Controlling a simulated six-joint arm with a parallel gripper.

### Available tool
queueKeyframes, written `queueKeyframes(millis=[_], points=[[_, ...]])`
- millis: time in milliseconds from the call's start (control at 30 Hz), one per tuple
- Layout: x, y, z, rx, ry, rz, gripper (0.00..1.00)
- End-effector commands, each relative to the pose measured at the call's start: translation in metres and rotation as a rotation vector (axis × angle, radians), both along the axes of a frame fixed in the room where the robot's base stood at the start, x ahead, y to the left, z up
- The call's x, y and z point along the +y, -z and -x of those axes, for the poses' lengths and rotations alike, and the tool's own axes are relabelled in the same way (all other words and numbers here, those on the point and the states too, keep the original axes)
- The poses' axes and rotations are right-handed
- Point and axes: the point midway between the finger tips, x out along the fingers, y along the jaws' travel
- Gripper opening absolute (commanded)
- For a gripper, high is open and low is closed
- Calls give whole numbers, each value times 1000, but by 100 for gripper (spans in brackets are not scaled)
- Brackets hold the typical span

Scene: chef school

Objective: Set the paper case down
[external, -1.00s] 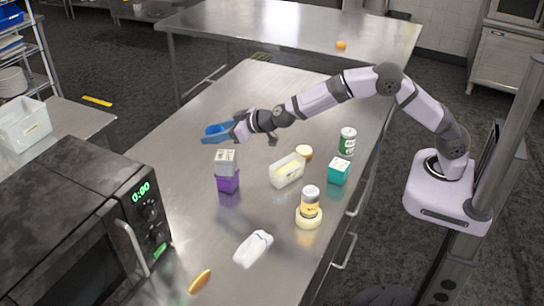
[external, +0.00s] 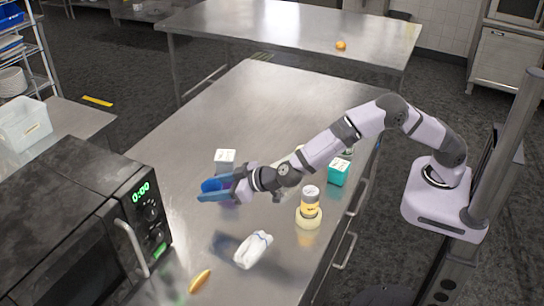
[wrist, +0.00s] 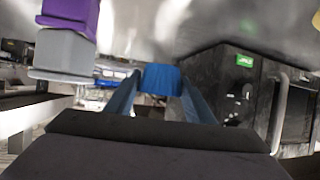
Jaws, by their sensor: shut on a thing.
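The blue paper case (external: 211,184) is between the blue fingers of my gripper (external: 214,193) in the external view. My gripper is shut on it and holds it above the table, in front of the stacked boxes; a shadow falls on the steel below. In the wrist view the case (wrist: 161,79) shows between the two fingertips (wrist: 160,90). The steel table (external: 180,235) is bare beneath and to the left of the gripper.
A grey box (external: 224,157) sits on a purple box, which my gripper mostly hides. The microwave (external: 120,215) stands left.

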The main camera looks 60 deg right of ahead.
Motion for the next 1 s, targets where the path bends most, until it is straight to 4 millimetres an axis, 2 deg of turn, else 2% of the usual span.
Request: queueKeyframes(millis=[300, 400, 667, 1000], points=[[-1, 48, 0, 3, 0, 2, 28], [-1, 56, 0, 2, 1, 1, 28], [-1, 62, 0, 1, 1, 1, 28], [-1, 95, 0, 1, 1, 0, 28]])
